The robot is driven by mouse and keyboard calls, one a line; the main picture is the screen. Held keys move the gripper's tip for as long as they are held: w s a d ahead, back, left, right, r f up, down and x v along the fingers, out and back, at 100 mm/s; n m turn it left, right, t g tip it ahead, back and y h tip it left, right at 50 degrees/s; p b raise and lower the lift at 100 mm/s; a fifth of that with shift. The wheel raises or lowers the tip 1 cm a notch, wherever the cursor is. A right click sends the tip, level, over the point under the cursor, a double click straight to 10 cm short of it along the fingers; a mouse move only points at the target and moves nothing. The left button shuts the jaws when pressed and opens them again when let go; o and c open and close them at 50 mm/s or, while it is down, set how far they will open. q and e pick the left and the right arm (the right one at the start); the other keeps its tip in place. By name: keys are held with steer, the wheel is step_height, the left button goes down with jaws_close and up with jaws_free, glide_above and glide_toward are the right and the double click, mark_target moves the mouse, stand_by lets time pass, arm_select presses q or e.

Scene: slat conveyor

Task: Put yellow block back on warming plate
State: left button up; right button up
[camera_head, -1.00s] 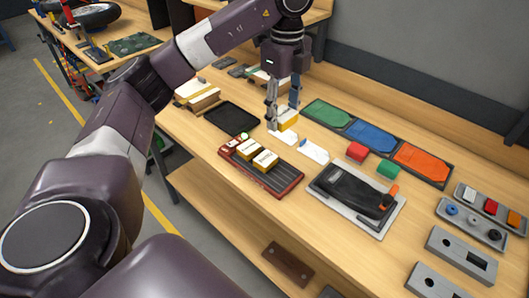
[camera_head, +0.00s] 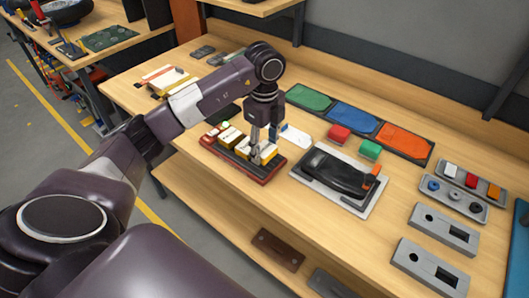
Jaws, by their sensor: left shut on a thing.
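My left gripper (camera_head: 261,150) points down over the right part of a red-framed plate with dark slats (camera_head: 262,174), which I take as the warming plate. The gripper is shut on a yellow block with a white top (camera_head: 268,154). The fingers partly hide this block, and I cannot tell whether it touches the slats. Other yellow blocks with white tops stand in a row to its left on the plate, one in the middle (camera_head: 229,137) and one close beside the gripper (camera_head: 243,147). My right gripper is not in view.
A black sander-like tool (camera_head: 336,173) on a grey base lies right of the plate. Red (camera_head: 339,133) and green (camera_head: 370,149) blocks stand behind it. Green, blue and orange mats (camera_head: 403,141) line the back. A white card (camera_head: 296,136) lies behind the plate. Grey fixtures (camera_head: 437,265) fill the right.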

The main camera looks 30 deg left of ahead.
mark_target(265, 148)
arm_select(q)
step_height(265, 148, down, 2)
steer(key=shift+f, duration=0.4)
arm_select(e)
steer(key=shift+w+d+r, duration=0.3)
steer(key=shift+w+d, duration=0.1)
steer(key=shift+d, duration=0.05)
arm_select(q)
steer(key=shift+f, duration=0.15)
steer(key=o, duration=1)
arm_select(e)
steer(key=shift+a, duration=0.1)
